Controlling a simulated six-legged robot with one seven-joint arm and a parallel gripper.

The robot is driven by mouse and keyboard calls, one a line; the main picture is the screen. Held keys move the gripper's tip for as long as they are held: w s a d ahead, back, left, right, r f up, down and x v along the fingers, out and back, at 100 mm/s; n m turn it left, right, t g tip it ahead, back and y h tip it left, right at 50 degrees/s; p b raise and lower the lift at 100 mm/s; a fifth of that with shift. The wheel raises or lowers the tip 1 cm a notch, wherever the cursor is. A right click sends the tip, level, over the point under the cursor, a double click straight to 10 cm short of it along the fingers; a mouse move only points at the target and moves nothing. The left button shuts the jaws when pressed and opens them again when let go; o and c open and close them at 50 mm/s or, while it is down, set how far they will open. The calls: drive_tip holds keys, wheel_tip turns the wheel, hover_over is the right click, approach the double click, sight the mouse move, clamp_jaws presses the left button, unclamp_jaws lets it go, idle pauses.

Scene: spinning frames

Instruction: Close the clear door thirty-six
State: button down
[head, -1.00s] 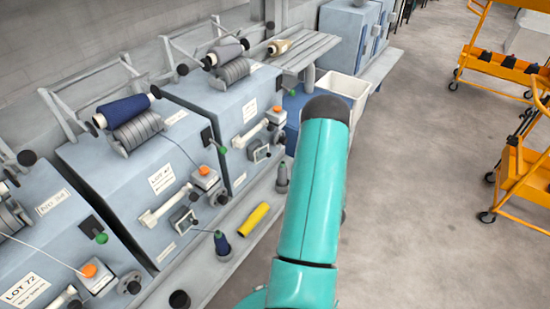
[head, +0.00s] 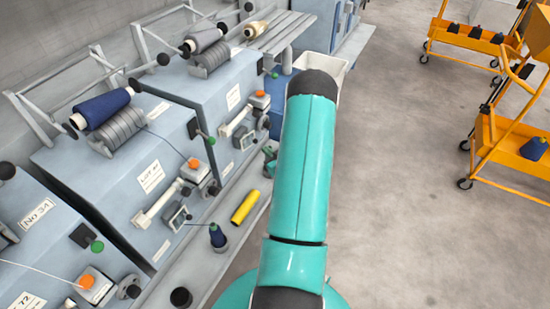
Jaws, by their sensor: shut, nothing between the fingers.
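I cannot pick out a clear door or a label reading thirty-six in the head view. A blue-grey cabinet (head: 325,30) with upright door-like fronts stands at the far back, too small to read. My teal arm rises through the middle of the picture and hides what is behind it. My gripper cannot be made out. A small teal and dark piece shows left of the arm by the ledge, and I cannot tell what it is.
Grey-blue spinning machines (head: 110,180) line the left, with a navy spool (head: 102,108) on top. A yellow tube (head: 245,207) and a navy bobbin (head: 218,236) are on the ledge. Orange carts (head: 515,150) stand right. The grey floor between is clear.

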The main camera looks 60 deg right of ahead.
sight(257, 142)
drive_tip(key=x, duration=0.5)
drive_tip(key=shift+d, duration=0.15)
drive_tip(key=shift+w+d, duration=0.7)
drive_tip(key=shift+d, duration=0.2)
drive_tip(key=shift+s, duration=0.1)
